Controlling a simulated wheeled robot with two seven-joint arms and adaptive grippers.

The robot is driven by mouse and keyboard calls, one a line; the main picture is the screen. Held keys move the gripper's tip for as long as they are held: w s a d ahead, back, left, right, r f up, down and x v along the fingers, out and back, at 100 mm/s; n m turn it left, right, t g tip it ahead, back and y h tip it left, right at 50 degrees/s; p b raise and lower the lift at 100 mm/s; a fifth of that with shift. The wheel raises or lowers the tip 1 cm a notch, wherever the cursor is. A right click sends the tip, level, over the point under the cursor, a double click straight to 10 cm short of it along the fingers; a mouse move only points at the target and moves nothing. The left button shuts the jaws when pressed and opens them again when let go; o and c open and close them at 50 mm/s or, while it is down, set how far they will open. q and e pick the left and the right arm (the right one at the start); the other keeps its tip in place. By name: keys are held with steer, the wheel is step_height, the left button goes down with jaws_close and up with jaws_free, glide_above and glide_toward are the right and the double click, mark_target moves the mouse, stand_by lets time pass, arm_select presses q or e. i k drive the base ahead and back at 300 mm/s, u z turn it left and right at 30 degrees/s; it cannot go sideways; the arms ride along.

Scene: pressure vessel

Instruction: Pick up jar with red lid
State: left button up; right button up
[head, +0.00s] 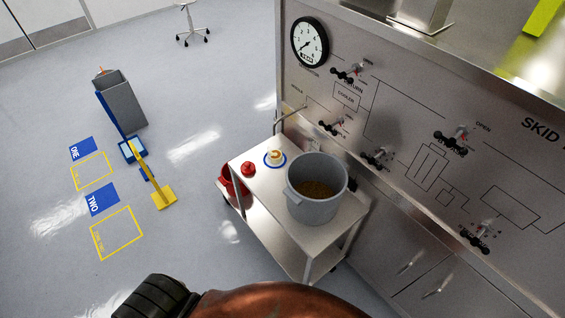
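A small jar with a red lid (248,168) stands on the left corner of the top of a metal cart (261,190). From above I see mostly its red lid; its body is hardly visible. Neither of my grippers is in view.
On the cart, a small white item sits in a blue ring (275,165), beside a large grey pot (314,208) with brown contents. A red container (229,183) is lower at the cart's left. A panel with valves (420,150) stands right. Open floor lies left, with a grey bin (122,100).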

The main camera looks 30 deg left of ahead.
mark_target(274, 147)
steer(key=k, duration=0.4)
steer(key=u, duration=0.8)
